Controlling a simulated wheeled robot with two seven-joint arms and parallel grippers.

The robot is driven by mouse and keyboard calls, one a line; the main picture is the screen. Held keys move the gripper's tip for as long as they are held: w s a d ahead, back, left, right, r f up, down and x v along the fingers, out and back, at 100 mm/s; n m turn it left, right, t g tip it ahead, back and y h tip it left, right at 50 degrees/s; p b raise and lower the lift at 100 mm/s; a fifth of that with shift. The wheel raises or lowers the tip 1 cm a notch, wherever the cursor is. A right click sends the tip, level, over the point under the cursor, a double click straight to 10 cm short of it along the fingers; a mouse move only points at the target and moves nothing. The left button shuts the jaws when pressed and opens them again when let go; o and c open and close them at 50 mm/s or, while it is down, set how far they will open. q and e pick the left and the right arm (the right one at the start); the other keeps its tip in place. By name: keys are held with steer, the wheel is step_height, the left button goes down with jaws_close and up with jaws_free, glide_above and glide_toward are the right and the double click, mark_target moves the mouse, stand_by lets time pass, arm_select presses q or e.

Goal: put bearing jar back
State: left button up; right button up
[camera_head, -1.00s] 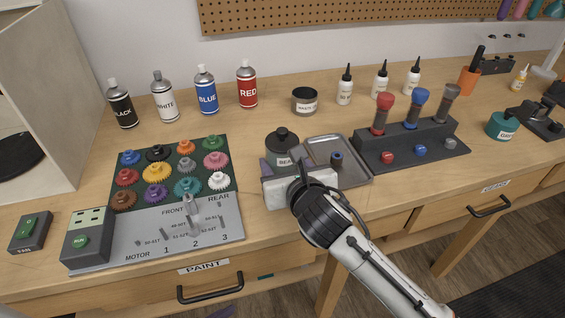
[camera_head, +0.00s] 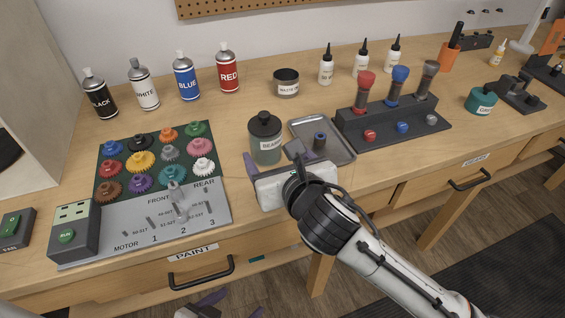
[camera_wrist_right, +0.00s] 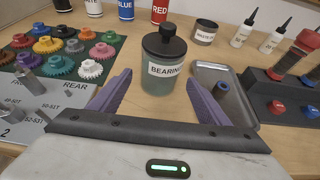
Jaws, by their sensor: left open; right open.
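The bearing jar (camera_head: 265,144), grey-green with a black knobbed lid and a "BEARING" label, stands upright on the bench, left of the metal tray (camera_head: 345,153). It also shows in the right wrist view (camera_wrist_right: 162,80). My right gripper (camera_head: 273,160) is open, its purple fingers spread on the front side of the jar. In the wrist view the jar stands just beyond and between the fingertips, with no visible contact. My left gripper (camera_head: 214,304) is low at the bottom edge, below the bench front, partly cut off and apparently empty.
A small dark cylinder (camera_head: 320,141) stands in the tray. A dark tin (camera_head: 287,84) and spray cans stand behind. Bench space between the jar and the tin is clear.

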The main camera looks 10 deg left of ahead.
steer(key=v, duration=0.6)
stand_by(0.4)
